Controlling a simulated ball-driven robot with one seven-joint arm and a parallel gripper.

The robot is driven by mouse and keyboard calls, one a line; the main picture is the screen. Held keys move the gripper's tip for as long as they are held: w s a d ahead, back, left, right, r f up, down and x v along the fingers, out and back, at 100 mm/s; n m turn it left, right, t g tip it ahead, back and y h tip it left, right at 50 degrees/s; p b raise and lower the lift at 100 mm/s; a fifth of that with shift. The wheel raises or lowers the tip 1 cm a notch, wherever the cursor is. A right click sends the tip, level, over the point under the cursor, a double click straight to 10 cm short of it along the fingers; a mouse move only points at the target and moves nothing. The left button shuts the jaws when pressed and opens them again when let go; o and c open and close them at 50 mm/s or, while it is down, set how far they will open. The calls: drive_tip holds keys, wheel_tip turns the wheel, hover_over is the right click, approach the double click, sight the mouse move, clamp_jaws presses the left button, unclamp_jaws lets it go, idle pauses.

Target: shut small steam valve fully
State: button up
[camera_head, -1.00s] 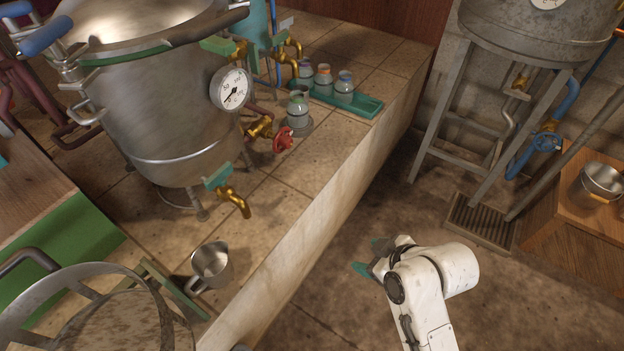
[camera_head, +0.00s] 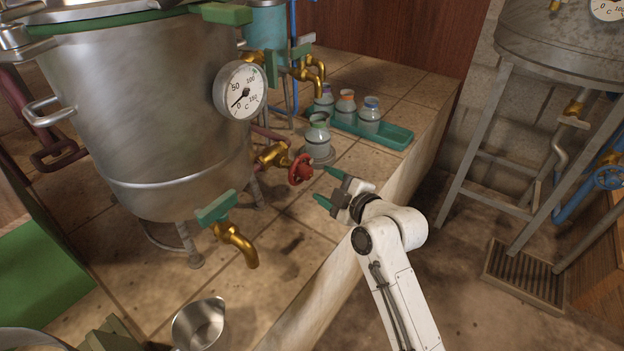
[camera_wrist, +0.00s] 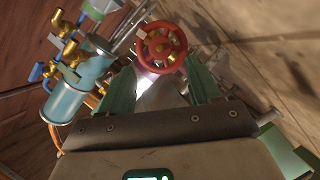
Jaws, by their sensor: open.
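The small steam valve has a red handwheel (camera_head: 300,169) on a brass body (camera_head: 272,154), on a pipe at the lower right side of the big steel still (camera_head: 165,110). My gripper (camera_head: 325,186) has its green fingertips apart and empty, just right of and slightly below the handwheel, not touching it in the head view. In the wrist view the handwheel (camera_wrist: 161,47) faces the camera, beyond and between the two green fingers (camera_wrist: 157,85). How far the valve is turned cannot be told.
A brass tap (camera_head: 236,243) with a green lever sticks out below. A jar (camera_head: 318,138) stands close behind the handwheel, and a green tray (camera_head: 385,132) holds more jars. A metal jug (camera_head: 199,322) stands at the front.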

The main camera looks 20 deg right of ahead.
sight(309, 174)
drive_tip(key=b+x, duration=0.1)
drive_tip(key=x, duration=0.5)
drive_tip(key=shift+w+a, duration=0.1)
drive_tip(key=shift+w, duration=0.15)
drive_tip(key=shift+c, duration=0.4)
drive_tip(key=shift+f, duration=0.1)
drive_tip(key=c, duration=1)
drive_tip(key=shift+o, duration=0.2)
